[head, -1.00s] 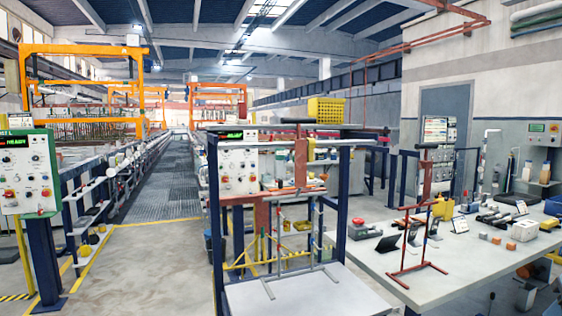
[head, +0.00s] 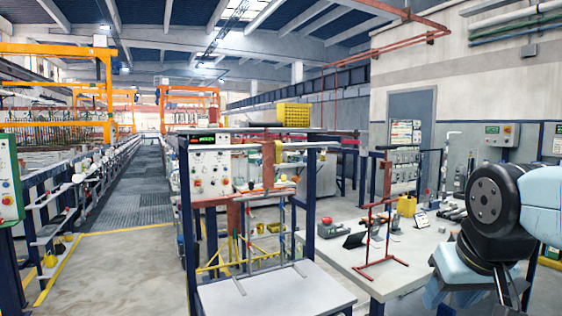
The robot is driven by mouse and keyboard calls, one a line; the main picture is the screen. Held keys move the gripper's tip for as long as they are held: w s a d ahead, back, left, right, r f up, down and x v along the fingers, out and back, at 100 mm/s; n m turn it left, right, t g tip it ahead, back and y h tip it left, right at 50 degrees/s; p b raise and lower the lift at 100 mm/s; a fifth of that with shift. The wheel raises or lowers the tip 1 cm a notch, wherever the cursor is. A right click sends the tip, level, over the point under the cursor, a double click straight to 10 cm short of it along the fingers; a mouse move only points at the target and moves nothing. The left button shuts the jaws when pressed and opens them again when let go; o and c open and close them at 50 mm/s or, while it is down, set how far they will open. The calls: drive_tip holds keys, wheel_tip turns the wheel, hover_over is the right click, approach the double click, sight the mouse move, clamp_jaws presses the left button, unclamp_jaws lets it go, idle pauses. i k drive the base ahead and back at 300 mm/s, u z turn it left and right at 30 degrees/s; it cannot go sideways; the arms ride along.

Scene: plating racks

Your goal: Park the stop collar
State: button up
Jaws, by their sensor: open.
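I cannot make out a stop collar for certain in the head view. A blue-posted rack frame (head: 311,210) stands at the centre, with a bar across its top and an orange-red upright piece (head: 268,163) hanging near its middle. A red stand (head: 371,228) with a tall post and splayed feet is upright on the grey worktable (head: 405,278) to the right. My arm's black joint and pale blue links fill the lower right, over the table's right part. My gripper's fingertips cannot be made out.
A white low tabletop (head: 275,290) is in front of the rack frame. A control panel (head: 210,170) is mounted at its left. The floor to the left is clear.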

sight(277, 157)
drive_tip(key=u, duration=0.05)
drive_tip(key=i, duration=1)
drive_tip(key=z, duration=0.1)
